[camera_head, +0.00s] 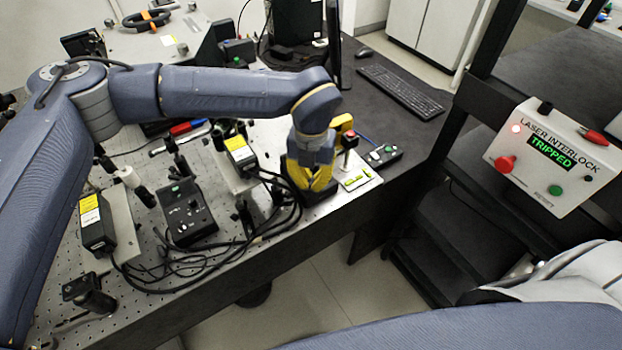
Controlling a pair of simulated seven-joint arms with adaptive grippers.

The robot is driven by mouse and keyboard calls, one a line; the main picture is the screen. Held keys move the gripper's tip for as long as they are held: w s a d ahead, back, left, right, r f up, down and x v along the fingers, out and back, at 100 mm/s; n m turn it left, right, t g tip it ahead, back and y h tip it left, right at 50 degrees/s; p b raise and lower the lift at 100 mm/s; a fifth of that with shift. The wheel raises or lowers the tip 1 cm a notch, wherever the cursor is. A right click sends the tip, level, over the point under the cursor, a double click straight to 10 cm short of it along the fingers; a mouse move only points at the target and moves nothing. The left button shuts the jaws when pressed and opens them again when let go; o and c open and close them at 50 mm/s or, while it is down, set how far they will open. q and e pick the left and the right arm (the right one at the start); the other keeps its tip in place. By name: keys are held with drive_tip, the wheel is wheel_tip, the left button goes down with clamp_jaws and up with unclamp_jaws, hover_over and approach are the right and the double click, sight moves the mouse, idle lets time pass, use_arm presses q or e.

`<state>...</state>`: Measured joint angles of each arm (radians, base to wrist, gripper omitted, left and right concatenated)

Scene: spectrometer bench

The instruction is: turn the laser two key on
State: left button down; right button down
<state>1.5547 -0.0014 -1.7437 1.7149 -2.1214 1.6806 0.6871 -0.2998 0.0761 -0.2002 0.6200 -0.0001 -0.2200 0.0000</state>
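My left gripper (312,182), with yellow fingers, points down over the right part of the perforated bench. It covers most of a dark unit beneath it, and I cannot tell whether its fingers are apart or touch anything. No key can be made out there. One black control box (187,215) with a green button stands in the clear on the bench. Two black modules with yellow and white labels stand on the bench, one at the left (96,224) and one nearer the gripper (240,153). My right gripper is not in view.
A white laser interlock box (546,160) at the right reads "TRIPPED", with a red light lit. Black cables (200,270) lie along the bench front. A small button box (383,156) and a red-topped post (349,141) stand just right of the gripper. A keyboard (400,91) lies behind.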

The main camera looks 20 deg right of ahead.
sight(312, 181)
use_arm(q)
drive_tip(key=m, duration=0.4)
drive_tip(key=shift+m, duration=0.3)
drive_tip(key=shift+s+d+m, duration=0.1)
drive_tip(key=shift+m, duration=1.9)
drive_tip(key=c, duration=1.6)
unclamp_jaws()
drive_tip(key=shift+r, duration=6)
